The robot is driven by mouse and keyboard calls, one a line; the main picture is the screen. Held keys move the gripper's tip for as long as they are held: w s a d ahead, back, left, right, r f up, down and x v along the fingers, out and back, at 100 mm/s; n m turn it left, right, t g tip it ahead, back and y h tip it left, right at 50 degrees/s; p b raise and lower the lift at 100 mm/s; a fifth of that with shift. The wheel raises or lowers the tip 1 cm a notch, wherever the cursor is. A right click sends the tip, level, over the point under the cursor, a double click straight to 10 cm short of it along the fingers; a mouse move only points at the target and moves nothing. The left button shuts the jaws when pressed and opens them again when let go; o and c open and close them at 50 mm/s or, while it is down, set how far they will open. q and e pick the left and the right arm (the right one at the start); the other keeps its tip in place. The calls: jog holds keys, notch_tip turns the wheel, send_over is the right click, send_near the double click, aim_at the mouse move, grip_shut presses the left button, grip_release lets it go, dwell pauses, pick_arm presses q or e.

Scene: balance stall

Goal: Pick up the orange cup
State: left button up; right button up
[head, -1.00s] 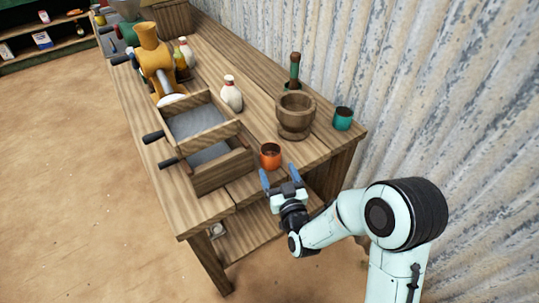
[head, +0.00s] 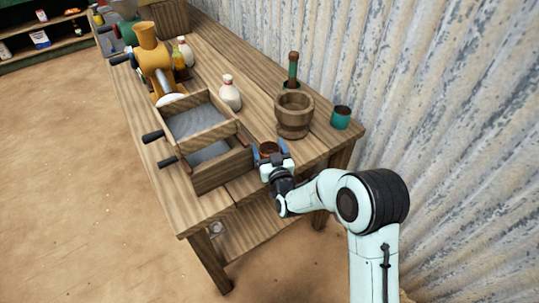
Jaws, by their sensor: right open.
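The orange cup (head: 268,147) stands on the wooden table near its front edge, right of the wooden sieve boxes. Only its dark opening and part of its rim show; my right gripper hides the rest. My right gripper (head: 270,150) is open, with its blue fingers on either side of the cup. I cannot tell whether the fingers touch it. My left gripper is not in view.
Two stacked wooden sieve boxes (head: 212,165) with black handles stand close left of the cup. A wooden mortar (head: 294,117), a teal cup (head: 341,117) and a white bottle (head: 230,93) stand behind. A yellow grinder (head: 155,60) is farther back. Corrugated wall is at right.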

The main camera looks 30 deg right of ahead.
jog(key=c, duration=0.8)
jog(key=shift+o, duration=0.2)
jog(key=shift+r, duration=0.15)
